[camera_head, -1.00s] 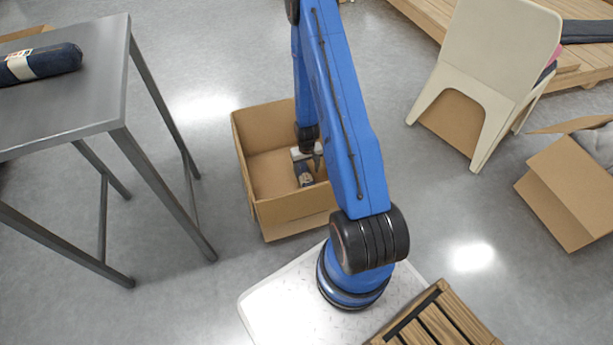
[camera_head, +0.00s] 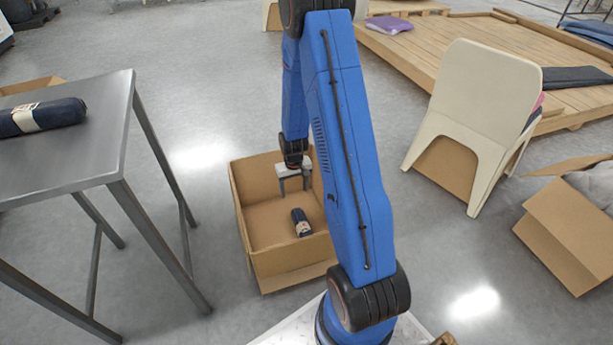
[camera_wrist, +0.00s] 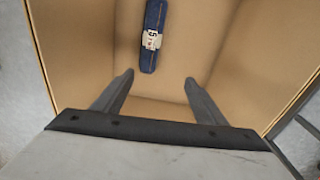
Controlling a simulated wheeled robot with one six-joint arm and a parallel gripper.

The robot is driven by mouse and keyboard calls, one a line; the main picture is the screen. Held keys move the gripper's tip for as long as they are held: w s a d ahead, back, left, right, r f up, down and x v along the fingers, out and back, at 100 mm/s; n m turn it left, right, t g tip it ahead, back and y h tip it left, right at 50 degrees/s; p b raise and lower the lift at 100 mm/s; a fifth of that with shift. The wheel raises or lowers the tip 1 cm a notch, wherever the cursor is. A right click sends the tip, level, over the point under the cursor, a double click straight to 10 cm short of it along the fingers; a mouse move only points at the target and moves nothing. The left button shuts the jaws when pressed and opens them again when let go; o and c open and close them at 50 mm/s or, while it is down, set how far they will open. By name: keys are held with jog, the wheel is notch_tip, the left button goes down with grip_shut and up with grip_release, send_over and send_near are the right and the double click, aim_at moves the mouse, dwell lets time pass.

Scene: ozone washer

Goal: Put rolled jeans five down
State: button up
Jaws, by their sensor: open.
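The rolled jeans five (camera_head: 301,222) is a dark blue roll with a pale label. It lies on the floor of an open cardboard box (camera_head: 285,262). In the wrist view the roll (camera_wrist: 150,50) shows a "5" on its label, and the box wall (camera_wrist: 65,50) surrounds it. My gripper (camera_head: 293,190) is open and empty, above the box floor and apart from the roll. Its two fingers also show in the wrist view (camera_wrist: 158,85), with the roll ahead of them.
A grey metal table (camera_head: 85,155) at the left holds another dark roll (camera_head: 45,117) with a pale band. A beige chair (camera_head: 480,100) and a second open box (camera_head: 565,235) stand at the right. A wooden platform (camera_head: 440,55) lies behind. Grey floor is clear between.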

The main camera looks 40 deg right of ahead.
jog(key=s+a+r+t, duration=0.1)
jog(key=s+a+r, duration=0.2)
jog(key=r, duration=0.6)
jog(key=s+a+r+n, duration=0.1)
jog(key=s+a+r, duration=0.2)
jog(key=r, duration=0.7)
jog(key=s+a+r+t, duration=0.1)
jog(key=s+a+r, duration=0.2)
jog(key=r, duration=0.6)
jog(key=s+a+r+t, duration=0.1)
jog(key=s+a+r, duration=0.2)
jog(key=s+r, duration=0.3)
jog(key=s+a+r+n+t, duration=0.1)
jog(key=s+a+r, duration=0.2)
jog(key=s, duration=1.2)
jog(key=shift+r+n, duration=0.3)
jog(key=shift+r, duration=1.55)
